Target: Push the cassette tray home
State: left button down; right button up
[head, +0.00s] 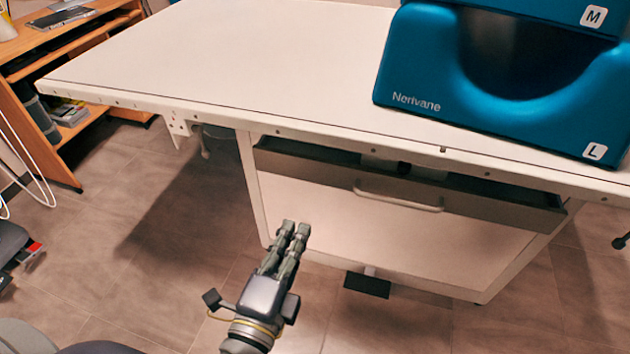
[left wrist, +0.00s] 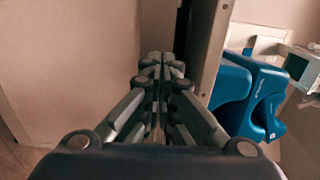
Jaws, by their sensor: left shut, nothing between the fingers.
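The cassette tray (head: 320,178) is a grey drawer under the edge of the white table. It stands partly open, with a dark gap showing behind its front. A pale bar handle (head: 425,207) is on its front. My left gripper (head: 296,229) is shut and empty. In the head view it shows in front of the pale cabinet panel, below and left of the handle. The left wrist view shows its closed fingers (left wrist: 161,60) beside a pale panel; whether they touch anything is unclear. My right gripper is in neither view.
The white table top (head: 240,50) bears blue coil shells (head: 420,85) marked "Nerivane" at the right. A black pedal-like plate (head: 367,285) is low under the cabinet. A wooden desk (head: 25,100) stands at the far left. Tiled floor (head: 150,260) is open left of the cabinet.

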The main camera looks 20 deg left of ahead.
pick_arm(q)
jog(key=w+p, duration=0.2)
jog(key=w, duration=0.3)
send_near(328, 153)
jog(key=shift+w+p, duration=0.3)
jog(key=shift+w, duration=0.25)
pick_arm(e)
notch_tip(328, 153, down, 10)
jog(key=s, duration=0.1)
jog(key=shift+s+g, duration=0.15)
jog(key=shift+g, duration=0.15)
pick_arm(q)
jog(key=shift+w, duration=0.5)
jog(key=w, duration=0.4)
jog(key=w+p, duration=0.1)
jog(key=w, duration=0.3)
jog(key=shift+d+r, duration=0.15)
jog(key=w, duration=0.4)
jog(key=shift+w, duration=0.1)
jog(key=w, duration=0.3)
jog(key=w+b, duration=0.1)
jog(key=w, duration=0.2)
jog(key=shift+d, duration=0.2)
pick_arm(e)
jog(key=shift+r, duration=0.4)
